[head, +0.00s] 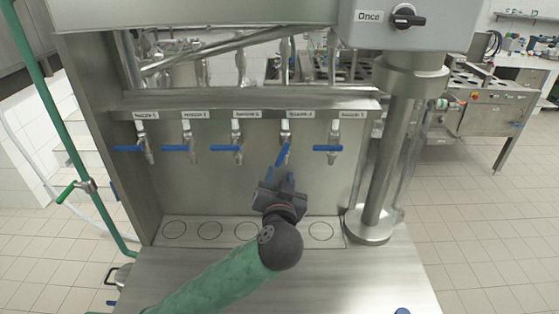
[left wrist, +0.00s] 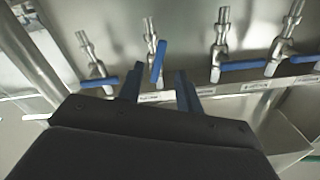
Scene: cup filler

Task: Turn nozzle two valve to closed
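A row of several nozzles with blue valve handles hangs under the metal ledge. The valve I take for nozzle two (head: 284,153) is fourth from the left. Its label is blurred. Its handle points down at a slant, while the other handles lie level. My left gripper (head: 279,178) is just below it, fingers pointing up. In the left wrist view that blue handle (left wrist: 159,62) stands upright, between the lines of the two fingers and near their tips. The left gripper (left wrist: 159,75) is open and empty there. My right gripper is not recognisable.
The neighbouring handles, at the third nozzle (head: 228,148) and the fifth nozzle (head: 328,148), are close on both sides. A metal column (head: 384,150) stands to the right. The drip plate with circles (head: 174,230) lies below. A black knob (head: 405,17) is at the top right.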

